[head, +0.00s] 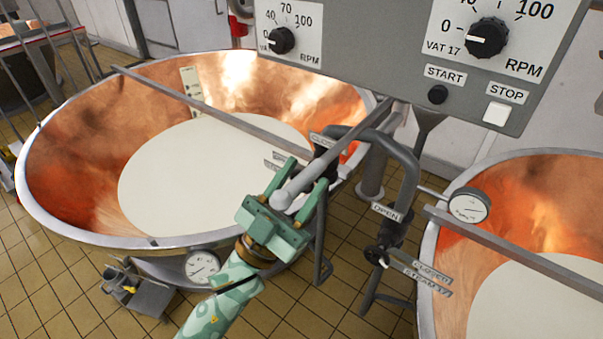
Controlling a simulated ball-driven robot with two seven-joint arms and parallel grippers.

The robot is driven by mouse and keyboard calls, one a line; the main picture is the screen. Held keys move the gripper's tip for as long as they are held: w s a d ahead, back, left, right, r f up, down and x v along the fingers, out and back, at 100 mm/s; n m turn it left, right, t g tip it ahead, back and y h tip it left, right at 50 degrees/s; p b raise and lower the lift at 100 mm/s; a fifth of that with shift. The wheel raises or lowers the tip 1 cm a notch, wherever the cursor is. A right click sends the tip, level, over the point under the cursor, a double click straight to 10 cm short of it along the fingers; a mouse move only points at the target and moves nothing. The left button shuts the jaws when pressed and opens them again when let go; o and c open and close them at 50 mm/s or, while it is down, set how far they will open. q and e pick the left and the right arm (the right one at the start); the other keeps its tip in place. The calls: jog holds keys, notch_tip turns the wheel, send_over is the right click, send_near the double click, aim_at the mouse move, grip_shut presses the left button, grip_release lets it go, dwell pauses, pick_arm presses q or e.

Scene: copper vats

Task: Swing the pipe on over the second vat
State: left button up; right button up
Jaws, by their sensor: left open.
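My left gripper (305,175), mint green, reaches up from the bottom centre. Its two fingers are open, one on each side of a grey pipe (342,150). The pipe slants from upper right, near the post between the vats, down to a rounded end between the fingers. I cannot tell whether the fingers touch it. The pipe's lower end lies over the right rim area of the left copper vat (75,150), which holds white liquid. The second vat (480,260), also copper with white liquid, stands at the right, cut off by the frame. My right gripper is not in view.
A grey control panel (400,50) with knobs and START and STOP buttons hangs above. A bent dark pipe with a valve (380,254) stands between the vats. Gauges (468,205) sit at the rims.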

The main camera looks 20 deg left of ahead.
pick_arm(q)
jog(key=shift+w+d+r, duration=0.1)
jog(key=shift+w+r, duration=0.1)
jog(key=shift+w, duration=0.05)
